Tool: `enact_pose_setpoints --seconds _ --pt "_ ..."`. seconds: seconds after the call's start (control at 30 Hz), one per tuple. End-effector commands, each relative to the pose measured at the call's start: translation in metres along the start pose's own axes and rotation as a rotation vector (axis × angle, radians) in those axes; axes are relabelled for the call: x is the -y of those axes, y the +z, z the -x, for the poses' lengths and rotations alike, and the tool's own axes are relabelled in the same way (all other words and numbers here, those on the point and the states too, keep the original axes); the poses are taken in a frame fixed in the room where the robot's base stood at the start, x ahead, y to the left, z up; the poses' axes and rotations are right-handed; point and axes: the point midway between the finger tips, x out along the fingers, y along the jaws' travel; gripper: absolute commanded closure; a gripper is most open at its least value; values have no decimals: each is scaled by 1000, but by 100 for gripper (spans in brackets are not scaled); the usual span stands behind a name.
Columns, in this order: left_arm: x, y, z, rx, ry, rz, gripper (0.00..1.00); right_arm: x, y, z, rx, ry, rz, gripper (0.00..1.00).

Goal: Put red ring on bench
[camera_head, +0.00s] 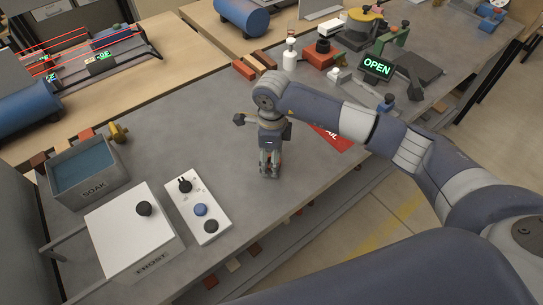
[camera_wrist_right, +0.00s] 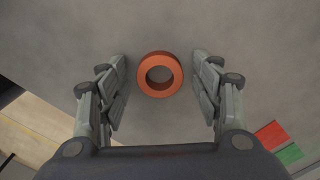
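The red ring (camera_wrist_right: 160,92), orange-red with a round hole, lies flat on the grey bench (camera_head: 225,115) in the right wrist view. My right gripper (camera_head: 269,170) points down over the middle of the bench. Its two fingers stand apart on either side of the ring in the wrist view, with a gap to it on both sides. In the head view the ring is mostly hidden by the fingers. My left gripper is not in view.
A white control panel (camera_head: 199,211), a white box marked FROST (camera_head: 125,225) and a SOAK tub (camera_head: 88,195) stand at the left. An OPEN sign (camera_head: 377,66) and tools crowd the far right. A red mat (camera_head: 335,138) lies right of my gripper.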

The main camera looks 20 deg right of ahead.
Motion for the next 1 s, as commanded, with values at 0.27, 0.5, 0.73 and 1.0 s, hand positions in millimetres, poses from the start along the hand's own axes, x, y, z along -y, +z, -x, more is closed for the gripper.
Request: enact_pose_setpoints --seconds 0.27,0.5,0.73,1.0 --pt "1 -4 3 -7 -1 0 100 1 0 6 1 -1 0 40" --pt "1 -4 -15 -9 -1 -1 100 2 0 50 3 -6 2 40" --pt "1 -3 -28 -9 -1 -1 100 1 1 98 3 -5 0 40" --pt "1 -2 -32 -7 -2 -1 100 0 0 122 0 -1 0 40"
